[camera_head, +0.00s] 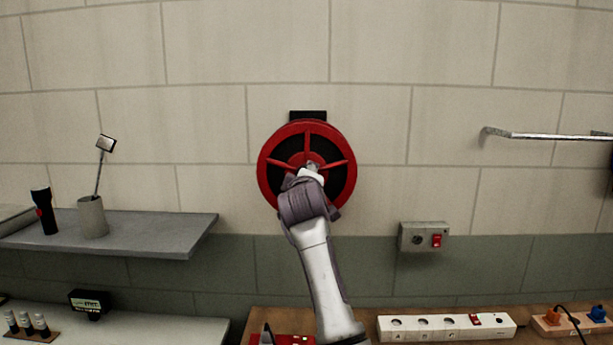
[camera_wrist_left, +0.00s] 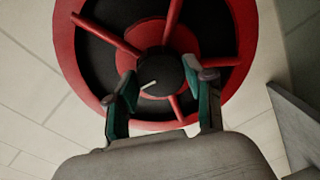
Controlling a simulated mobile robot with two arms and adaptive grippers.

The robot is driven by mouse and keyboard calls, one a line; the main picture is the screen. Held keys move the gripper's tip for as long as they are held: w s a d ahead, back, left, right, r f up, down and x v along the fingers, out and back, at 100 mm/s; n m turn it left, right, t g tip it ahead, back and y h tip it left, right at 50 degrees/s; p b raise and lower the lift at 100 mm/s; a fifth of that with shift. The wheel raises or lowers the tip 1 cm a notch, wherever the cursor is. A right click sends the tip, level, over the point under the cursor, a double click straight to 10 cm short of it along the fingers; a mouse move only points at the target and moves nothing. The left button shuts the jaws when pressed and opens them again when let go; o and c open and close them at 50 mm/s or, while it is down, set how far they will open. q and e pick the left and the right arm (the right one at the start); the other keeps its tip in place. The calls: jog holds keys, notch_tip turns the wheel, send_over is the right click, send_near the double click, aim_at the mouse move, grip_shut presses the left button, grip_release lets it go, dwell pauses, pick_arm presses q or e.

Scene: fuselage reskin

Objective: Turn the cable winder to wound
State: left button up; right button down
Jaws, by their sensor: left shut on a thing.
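The cable winder (camera_head: 347,190) is a red wheel with red spokes over a black disc, mounted on the wall ahead. In the left wrist view the wheel (camera_wrist_left: 243,30) fills the upper middle. A round black knob (camera_wrist_left: 160,74) with a short white mark sits at its centre. My left gripper (camera_head: 313,170) reaches up to the wheel's centre, and its hand hides the lower part. In the left wrist view the left gripper's fingers (camera_wrist_left: 163,95) are on both sides of the knob, shut on it. My right gripper is not in view.
A grey shelf (camera_head: 150,222) with a cup (camera_head: 92,217) and a dark flashlight (camera_head: 44,212) is at left. A wall box with a red switch (camera_head: 424,237) is right of the winder. A white power strip (camera_head: 446,328) lies below. A metal rail (camera_head: 550,135) sticks out at upper right.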

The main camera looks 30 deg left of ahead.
pick_arm(q)
jog(key=shift+f+n, duration=0.15)
jog(key=shift+n, duration=0.35)
jog(key=o, duration=1.2)
